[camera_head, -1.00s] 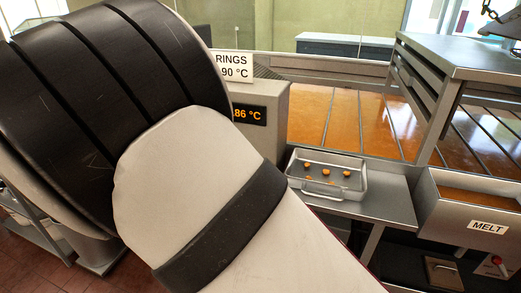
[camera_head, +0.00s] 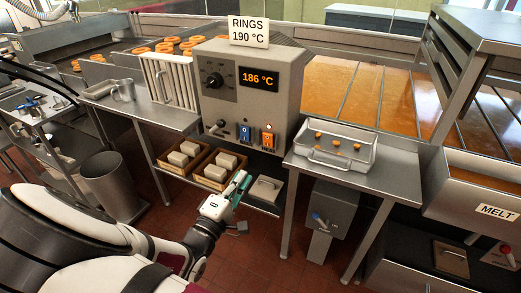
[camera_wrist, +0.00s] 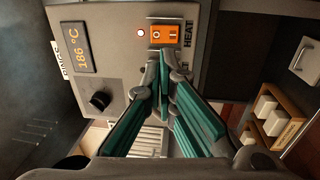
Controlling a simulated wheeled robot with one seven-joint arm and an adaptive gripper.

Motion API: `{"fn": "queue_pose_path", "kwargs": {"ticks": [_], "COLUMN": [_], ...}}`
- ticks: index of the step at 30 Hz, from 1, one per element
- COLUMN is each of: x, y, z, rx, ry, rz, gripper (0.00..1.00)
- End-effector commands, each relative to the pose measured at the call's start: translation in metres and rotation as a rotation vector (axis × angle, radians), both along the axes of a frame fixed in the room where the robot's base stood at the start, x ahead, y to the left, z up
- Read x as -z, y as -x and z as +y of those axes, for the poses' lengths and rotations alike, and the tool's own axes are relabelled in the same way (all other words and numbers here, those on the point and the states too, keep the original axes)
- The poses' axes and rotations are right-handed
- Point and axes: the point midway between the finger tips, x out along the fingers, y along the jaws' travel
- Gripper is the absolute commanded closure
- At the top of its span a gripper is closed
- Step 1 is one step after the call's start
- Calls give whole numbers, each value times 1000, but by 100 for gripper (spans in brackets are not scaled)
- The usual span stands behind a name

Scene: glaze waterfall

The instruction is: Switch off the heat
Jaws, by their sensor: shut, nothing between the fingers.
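The heat switch is an orange rocker (camera_head: 268,139) at the lower right of the grey control box (camera_head: 228,100). In the wrist view the orange switch (camera_wrist: 171,34) carries a HEAT label beside it, and a small lamp (camera_wrist: 141,33) glows near it. The box's display (camera_head: 259,78) reads 186 °C. My gripper (camera_head: 243,180) is in front of and below the box. In the wrist view its green-padded fingers (camera_wrist: 165,58) are shut and empty, their tips appearing just short of the orange switch; contact cannot be told. They hide the area of the blue switch (camera_head: 245,132).
A black dial (camera_head: 214,80) and a lever (camera_head: 217,126) are also on the box. Crates of pale blocks (camera_head: 215,172) stand on the shelf below. A metal tray (camera_head: 335,160) is at the right, a bin (camera_head: 112,185) at the left.

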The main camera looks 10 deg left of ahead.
Motion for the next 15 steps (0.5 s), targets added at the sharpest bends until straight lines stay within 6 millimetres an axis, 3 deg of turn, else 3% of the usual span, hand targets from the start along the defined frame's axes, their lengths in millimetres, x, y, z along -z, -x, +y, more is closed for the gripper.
{"fn": "queue_pose_path", "kwargs": {"ticks": [5, 15], "x": [-2, -10], "y": [-15, -75], "z": [-6, -28], "rx": [3, 3], "ry": [-1, -2], "rz": [-2, -2], "gripper": [100, 100]}}
